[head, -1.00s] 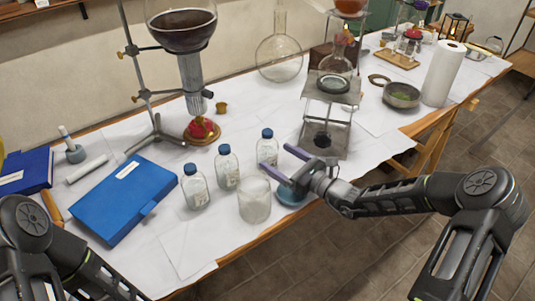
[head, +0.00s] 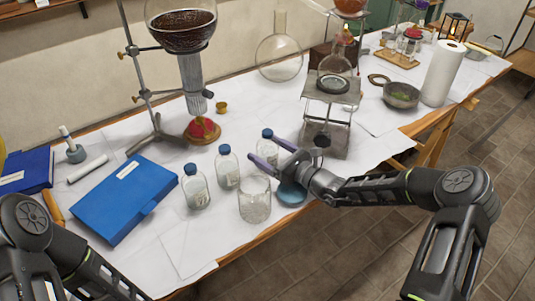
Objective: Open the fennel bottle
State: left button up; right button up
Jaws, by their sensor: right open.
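Three clear bottles with blue caps stand upright in a slanting row on the white-covered table. They are the left bottle (head: 195,188), the middle bottle (head: 227,168) and the right bottle (head: 267,148). I cannot read any label to tell which is fennel. My right gripper (head: 264,153) is open, its purple fingers reaching left at the right bottle. One finger overlaps the lower part of that bottle; I cannot tell whether it touches. My left arm shows at the lower left, but its gripper is out of view.
An empty glass beaker (head: 254,200) stands in front of the bottles, close to my right gripper. A blue dish (head: 291,194) lies under my right wrist. A blue box (head: 124,198) is at left. A metal stand (head: 325,115) with a flask rises behind.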

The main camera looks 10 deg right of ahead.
jog(key=shift+r, duration=0.1)
grip_shut()
dwell(0.9)
